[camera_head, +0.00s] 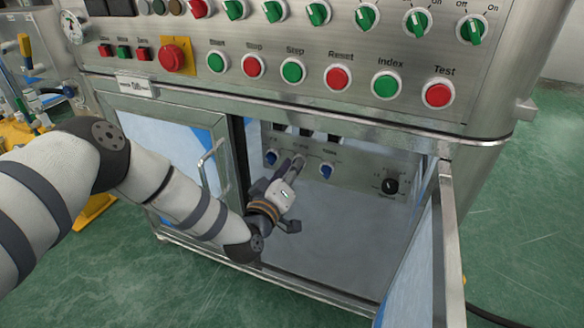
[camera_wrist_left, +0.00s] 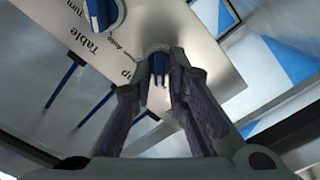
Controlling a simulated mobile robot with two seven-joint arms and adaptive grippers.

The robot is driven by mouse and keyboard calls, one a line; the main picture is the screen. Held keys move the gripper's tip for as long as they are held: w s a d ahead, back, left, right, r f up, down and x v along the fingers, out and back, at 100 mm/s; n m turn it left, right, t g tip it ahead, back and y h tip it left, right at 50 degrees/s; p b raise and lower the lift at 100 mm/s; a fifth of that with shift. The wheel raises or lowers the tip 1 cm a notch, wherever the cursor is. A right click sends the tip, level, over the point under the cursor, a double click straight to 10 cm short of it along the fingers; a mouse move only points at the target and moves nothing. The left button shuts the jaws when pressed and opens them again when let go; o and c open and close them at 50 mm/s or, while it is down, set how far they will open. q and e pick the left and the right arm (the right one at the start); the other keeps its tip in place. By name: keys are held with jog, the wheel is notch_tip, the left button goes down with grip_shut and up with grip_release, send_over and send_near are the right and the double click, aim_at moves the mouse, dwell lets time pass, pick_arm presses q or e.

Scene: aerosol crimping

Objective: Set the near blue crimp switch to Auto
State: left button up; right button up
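The blue crimp switch (camera_wrist_left: 157,49) is between my left fingertips in the left wrist view. Only part of its blue knob shows, and the fingers hide its pointer and most of its label, so I cannot read its setting. My left gripper (camera_head: 298,163) reaches into the open cabinet to the grey switch panel (camera_head: 354,179). Its fingers are close together on both sides of the knob and look shut on it. The blue Table switch (camera_head: 326,171) is just right of the gripper; it also shows in the left wrist view (camera_wrist_left: 103,14). My right gripper is not in view.
Another blue switch (camera_head: 271,157) is left of the gripper, and a black knob (camera_head: 390,186) is at the panel's right. An open door (camera_head: 447,250) stands at the right; a closed door (camera_head: 180,150) with a handle is at the left. A button panel (camera_head: 310,40) overhangs the opening.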

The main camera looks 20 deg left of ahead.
pick_arm(q)
jog(key=shift+o, duration=0.3)
jog(key=shift+s, duration=0.1)
jog(key=s, duration=1.2)
jog(key=shift+a, duration=0.25)
jog(key=shift+w, duration=0.1)
